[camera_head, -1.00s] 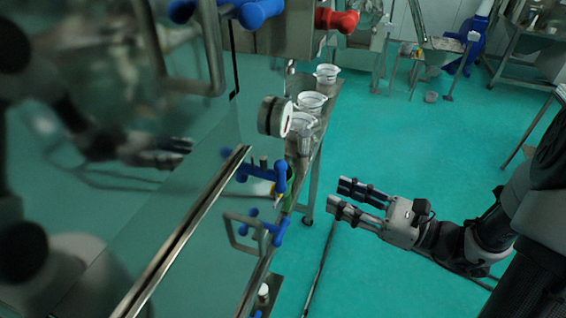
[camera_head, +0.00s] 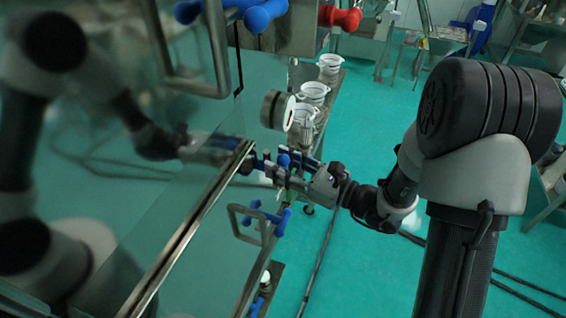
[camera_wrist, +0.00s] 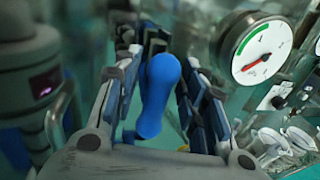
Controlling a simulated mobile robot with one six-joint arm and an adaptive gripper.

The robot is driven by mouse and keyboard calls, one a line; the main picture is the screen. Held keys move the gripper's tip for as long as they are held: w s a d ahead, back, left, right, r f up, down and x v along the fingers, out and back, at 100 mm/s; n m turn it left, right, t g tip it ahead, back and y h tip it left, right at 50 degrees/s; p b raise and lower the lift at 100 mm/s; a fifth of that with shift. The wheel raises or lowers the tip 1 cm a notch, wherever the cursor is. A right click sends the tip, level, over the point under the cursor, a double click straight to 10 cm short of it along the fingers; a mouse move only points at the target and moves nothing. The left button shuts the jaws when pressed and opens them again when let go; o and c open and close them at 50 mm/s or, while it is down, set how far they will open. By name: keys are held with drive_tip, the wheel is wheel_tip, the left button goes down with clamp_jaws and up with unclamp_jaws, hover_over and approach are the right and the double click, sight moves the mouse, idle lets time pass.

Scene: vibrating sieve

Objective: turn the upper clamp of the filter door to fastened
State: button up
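A blue clamp handle (camera_head: 283,160) stands at the edge of the shiny filter door (camera_head: 178,240), partly hidden by my gripper (camera_head: 272,168). A second blue clamp (camera_head: 280,216) sits lower on the same edge, beside a metal door handle (camera_head: 236,222). In the wrist view, the rounded blue clamp handle (camera_wrist: 156,85) stands between the fingers of my gripper (camera_wrist: 160,65). The fingers are apart on both sides of it, and a gap shows at least on the right. Whether the left finger touches it is hard to tell.
A round dial gauge (camera_wrist: 257,48) is close to the right finger; it also shows in the head view (camera_head: 277,110). White containers (camera_head: 313,92) stand on a narrow metal table behind. More blue knobs (camera_head: 262,14) and a red one (camera_head: 340,17) are above.

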drive_tip(key=shift+c, duration=0.5)
clamp_jaws()
drive_tip(key=shift+f+b, duration=0.1)
drive_tip(key=shift+b, duration=0.5)
drive_tip(key=n+b, duration=0.1)
drive_tip(key=b, duration=0.1)
drive_tip(key=n+b, duration=0.1)
drive_tip(key=b, duration=0.1)
drive_tip(key=n+b, duration=0.2)
drive_tip(key=b, duration=0.1)
drive_tip(key=shift+s+a+f+y, duration=0.1)
drive_tip(key=shift+s+f+y, duration=0.25)
drive_tip(key=shift+y, duration=0.05)
drive_tip(key=n+y+b, duration=0.1)
drive_tip(key=n+b, duration=0.4)
drive_tip(key=b, duration=0.3)
drive_tip(key=s+f+n+g+y+b, duration=0.1)
drive_tip(key=n+b, duration=0.4)
drive_tip(key=b, duration=0.4)
drive_tip(key=n+g+b, duration=0.1)
drive_tip(key=n+b, duration=0.5)
drive_tip(key=b, duration=0.3)
drive_tip(key=shift+s+a+f+y, duration=0.15)
drive_tip(key=shift+a+f+y, duration=0.1)
drive_tip(key=shift+y, duration=0.15)
drive_tip(key=shift+r, duration=0.1)
